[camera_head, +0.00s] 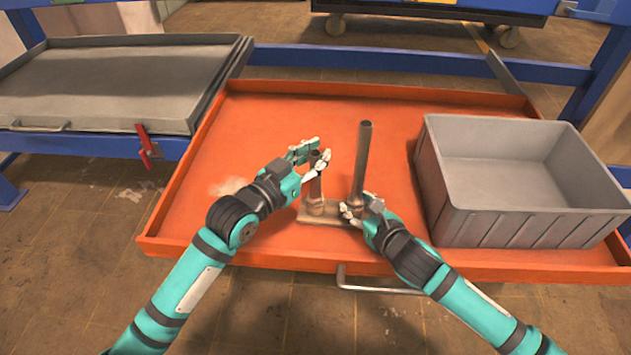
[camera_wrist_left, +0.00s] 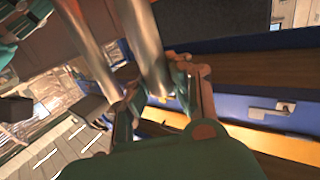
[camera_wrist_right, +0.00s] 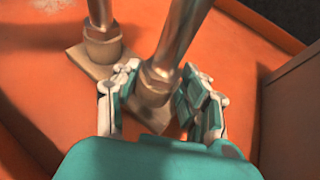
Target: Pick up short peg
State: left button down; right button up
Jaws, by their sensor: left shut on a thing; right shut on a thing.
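The short peg (camera_head: 316,186) is a metal tube standing upright at the left socket of a small holder board (camera_head: 330,220). My left gripper (camera_head: 311,156) is shut on the short peg near its top, and its fingers hide part of it. The long peg (camera_head: 362,155) stands upright in the right socket. My right gripper (camera_head: 358,209) is shut low around the right socket (camera_wrist_right: 155,85), at the foot of the long peg. In the right wrist view the short peg (camera_wrist_right: 100,12) stands at the left socket (camera_wrist_right: 103,45). Whether it is raised at all, I cannot tell.
The holder sits on an orange tray table (camera_head: 270,110) with a raised rim. A grey bin (camera_head: 500,228) stands to the right, close to my right arm. The orange surface behind the pegs is clear.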

jog(key=shift+f, duration=0.1)
dwell(0.5)
pick_arm(q)
notch_tip(320, 180, up, 10)
jog(key=shift+r, duration=0.1)
pick_arm(e)
jog(key=o, duration=1.1)
jog(key=shift+o, duration=0.4)
